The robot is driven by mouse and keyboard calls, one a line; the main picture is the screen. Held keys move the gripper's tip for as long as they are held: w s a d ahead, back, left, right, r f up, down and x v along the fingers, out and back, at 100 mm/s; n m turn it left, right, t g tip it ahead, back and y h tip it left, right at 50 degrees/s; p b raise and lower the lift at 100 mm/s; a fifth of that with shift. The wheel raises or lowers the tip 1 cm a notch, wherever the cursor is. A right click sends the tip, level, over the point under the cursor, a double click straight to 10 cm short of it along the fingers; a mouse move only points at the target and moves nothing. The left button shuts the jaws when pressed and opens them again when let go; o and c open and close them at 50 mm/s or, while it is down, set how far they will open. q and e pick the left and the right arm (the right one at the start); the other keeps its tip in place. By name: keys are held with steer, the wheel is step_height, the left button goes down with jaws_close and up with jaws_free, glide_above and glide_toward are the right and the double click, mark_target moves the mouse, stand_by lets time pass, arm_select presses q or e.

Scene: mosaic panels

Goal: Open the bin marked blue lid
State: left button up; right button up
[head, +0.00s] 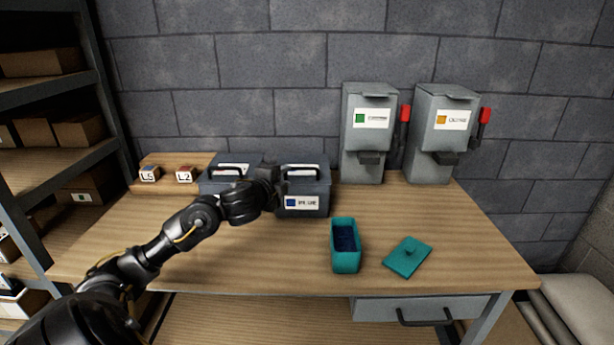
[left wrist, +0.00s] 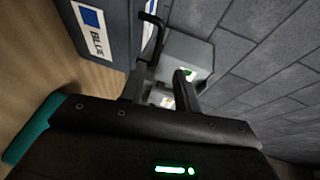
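The bin marked "BLUE" (head: 317,190) is a grey-blue box with a blue square on its white label. It stands at the back middle of the table with its lid on. A black handle arches over the lid (head: 318,172). In the left wrist view the bin (left wrist: 118,22) is at the top left, with its handle (left wrist: 158,32) beside it. My left gripper (head: 275,174) is at the left side of the lid, close to the handle. Its fingers (left wrist: 161,80) are apart, near the handle; whether they touch it cannot be told. My right gripper is out of view.
A second grey-blue bin (head: 215,185) stands left, partly behind my arm. Two grey dispensers (head: 365,145) (head: 430,150) with red levers stand behind right. An open teal box (head: 345,262) and its teal lid (head: 407,260) lie in front. The right table side is clear.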

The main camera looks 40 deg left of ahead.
mark_target(301, 169)
arm_select(q)
steer(key=x, duration=1.1)
steer(key=shift+w+f, duration=0.2)
steer(key=shift+f, duration=0.15)
steer(key=shift+c, duration=0.2)
jaws_close()
